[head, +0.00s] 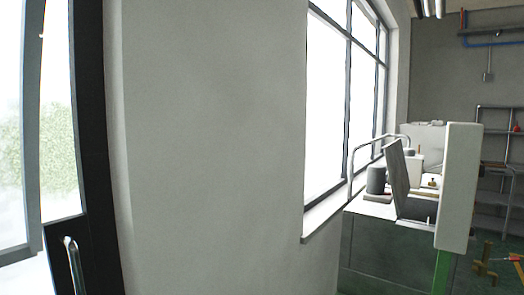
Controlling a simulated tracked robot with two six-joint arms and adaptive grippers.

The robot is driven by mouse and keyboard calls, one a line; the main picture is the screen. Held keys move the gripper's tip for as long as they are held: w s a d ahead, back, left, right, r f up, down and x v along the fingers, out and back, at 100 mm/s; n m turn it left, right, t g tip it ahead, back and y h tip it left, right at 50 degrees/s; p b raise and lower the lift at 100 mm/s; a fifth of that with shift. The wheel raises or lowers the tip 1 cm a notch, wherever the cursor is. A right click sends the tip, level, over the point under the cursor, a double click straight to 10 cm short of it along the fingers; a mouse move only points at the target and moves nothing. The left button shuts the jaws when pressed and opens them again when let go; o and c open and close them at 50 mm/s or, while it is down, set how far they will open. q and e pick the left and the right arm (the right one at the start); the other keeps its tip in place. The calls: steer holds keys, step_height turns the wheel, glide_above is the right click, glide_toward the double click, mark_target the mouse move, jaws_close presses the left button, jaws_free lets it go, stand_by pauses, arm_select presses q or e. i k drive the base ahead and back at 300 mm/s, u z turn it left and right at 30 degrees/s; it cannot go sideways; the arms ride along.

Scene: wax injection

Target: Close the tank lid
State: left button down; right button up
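A bench-like machine (385,250) stands at the right of the head view, some way off. A flat grey panel (396,178), which looks like the tank lid, stands raised and tilted on its top. A dark opening (418,210) shows at the foot of this lid, partly hidden by a tall white panel (459,185) in front. The inside of the tank cannot be seen. Neither of my grippers is in view.
A grey cylinder (376,180) and a bent metal rail (352,165) are on the machine's left side. A plain wall (210,150) and a dark-framed door (95,150) fill the left. Metal shelves (495,150) and brownish-yellow fittings (484,262) are at the right.

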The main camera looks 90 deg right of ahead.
mark_target(394, 152)
steer(key=u, duration=0.55)
steer(key=i, duration=0.35)
steer(key=z, duration=3)
steer(key=i, duration=0.1)
steer(key=z, duration=1.65)
steer(key=i, duration=1.75)
steer(key=u, duration=0.1)
